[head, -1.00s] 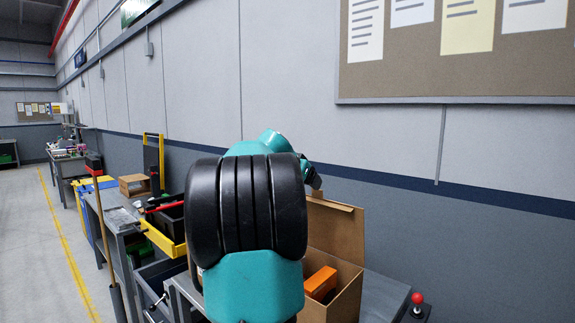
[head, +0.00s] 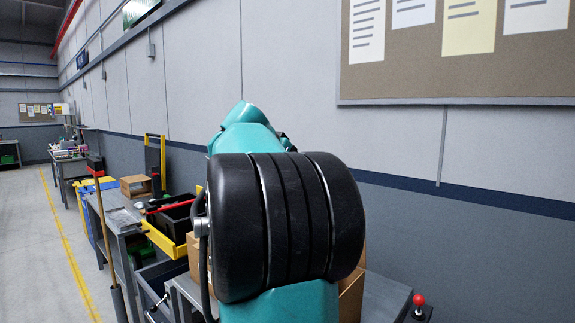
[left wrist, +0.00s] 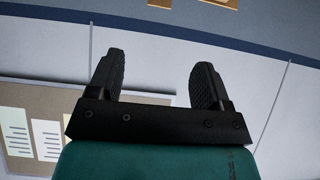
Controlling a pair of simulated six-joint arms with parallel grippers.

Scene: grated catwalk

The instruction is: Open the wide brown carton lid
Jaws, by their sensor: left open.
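The wide brown carton (head: 351,298) stands on the grey bench, mostly hidden behind my arm in the head view. In the head view the gripper's fingers are hidden behind the arm. My right gripper is not in view.
A red-knobbed joystick (head: 418,306) stands at the bench's right end. Left are a black bin (head: 176,218), a yellow rail, a smaller brown box (head: 135,186) and a broom (head: 105,240). A pinboard (head: 455,75) hangs on the wall behind.

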